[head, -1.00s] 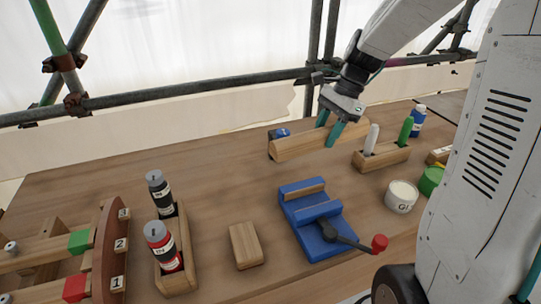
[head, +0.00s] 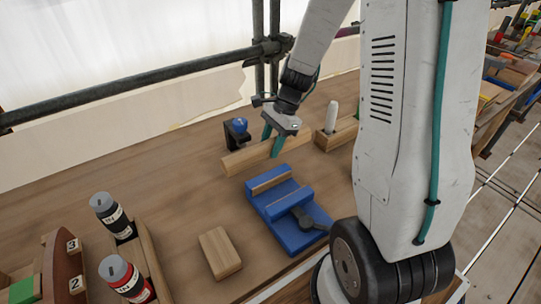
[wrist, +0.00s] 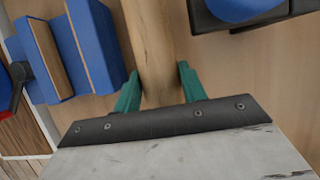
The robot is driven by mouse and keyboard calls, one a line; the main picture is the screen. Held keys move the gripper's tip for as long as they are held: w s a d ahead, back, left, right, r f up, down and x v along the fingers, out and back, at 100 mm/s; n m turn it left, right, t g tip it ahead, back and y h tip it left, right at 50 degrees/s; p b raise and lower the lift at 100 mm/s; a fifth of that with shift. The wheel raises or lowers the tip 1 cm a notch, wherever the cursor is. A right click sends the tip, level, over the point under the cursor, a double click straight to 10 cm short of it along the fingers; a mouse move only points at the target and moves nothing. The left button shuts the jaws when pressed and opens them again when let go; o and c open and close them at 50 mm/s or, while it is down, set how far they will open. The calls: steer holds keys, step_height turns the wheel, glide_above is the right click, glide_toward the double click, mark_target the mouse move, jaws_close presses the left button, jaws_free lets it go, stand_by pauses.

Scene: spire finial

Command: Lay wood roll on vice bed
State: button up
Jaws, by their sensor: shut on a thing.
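The wood roll (head: 244,160) is a long pale wooden piece behind the blue vice (head: 318,228) in the head view. My gripper (head: 274,146) is shut on it, with a teal finger on either side. In the wrist view the roll (wrist: 150,45) runs between the two teal fingertips (wrist: 157,85), and its near end is hidden by my gripper. The vice (wrist: 95,50) is to the left of the roll there, apart from it.
A black stand with a blue top (head: 237,128) is behind the roll. A wooden block (head: 220,252) lies left of the vice. Two bottles (head: 112,217) stand in a wooden holder at left. A wooden holder with a white stick (head: 331,117) is at right. My arm hides the right side.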

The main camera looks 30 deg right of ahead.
mark_target(271, 165)
steer(key=shift+f, duration=2.4)
steer(key=shift+f, duration=0.1)
steer(key=o, duration=1.2)
